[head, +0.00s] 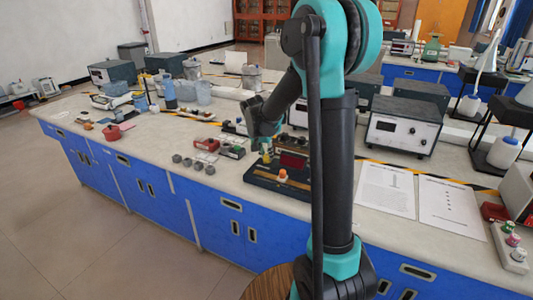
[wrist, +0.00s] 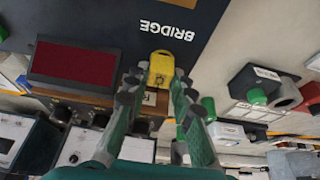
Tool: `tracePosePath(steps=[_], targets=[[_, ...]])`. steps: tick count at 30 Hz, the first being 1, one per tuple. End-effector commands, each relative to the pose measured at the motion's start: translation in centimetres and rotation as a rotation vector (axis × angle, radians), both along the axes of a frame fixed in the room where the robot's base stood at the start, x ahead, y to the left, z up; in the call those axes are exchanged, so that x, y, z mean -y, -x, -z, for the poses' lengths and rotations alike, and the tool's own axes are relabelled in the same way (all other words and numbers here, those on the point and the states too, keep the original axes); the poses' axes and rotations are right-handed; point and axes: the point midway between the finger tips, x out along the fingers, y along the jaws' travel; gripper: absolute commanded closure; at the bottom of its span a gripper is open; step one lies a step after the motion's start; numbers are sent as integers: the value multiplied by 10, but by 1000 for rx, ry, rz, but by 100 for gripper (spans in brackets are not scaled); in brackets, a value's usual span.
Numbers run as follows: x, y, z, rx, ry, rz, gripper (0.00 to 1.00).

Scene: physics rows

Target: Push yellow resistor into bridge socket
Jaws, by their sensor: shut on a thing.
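The yellow resistor (wrist: 161,68) is a small yellow block with a hole in its tab. My gripper (wrist: 157,82) is shut on it, one finger on each side. The resistor is over the dark bridge board (wrist: 205,18), close to the white BRIDGE label (wrist: 167,30). The socket is hidden, so I cannot tell whether the resistor touches it. In the head view, my gripper (head: 265,146) points down over the bridge board (head: 252,180), and a bit of yellow (head: 266,158) shows under it.
The board carries a dark red display (head: 293,161) and an orange knob (head: 283,175). Several grey pieces (head: 196,165) and red and green boxes (head: 231,151) lie left of it. A meter box (head: 399,132) stands behind right; paper sheets (head: 386,190) lie on the bench.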

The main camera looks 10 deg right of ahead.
Motion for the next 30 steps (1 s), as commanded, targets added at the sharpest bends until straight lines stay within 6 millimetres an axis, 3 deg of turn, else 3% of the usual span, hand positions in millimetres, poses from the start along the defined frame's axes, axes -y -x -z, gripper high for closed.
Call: tracePosePath(steps=[7, 8, 13, 20, 24, 30], targets=[[0, 0, 2, 0, 0, 0, 100], [0, 0, 2, 0, 0, 0, 74], [0, 0, 2, 0, 0, 0, 53], [0, 0, 2, 0, 0, 0, 51], [0, 0, 2, 0, 0, 0, 35], [0, 0, 2, 0, 0, 0, 35]])
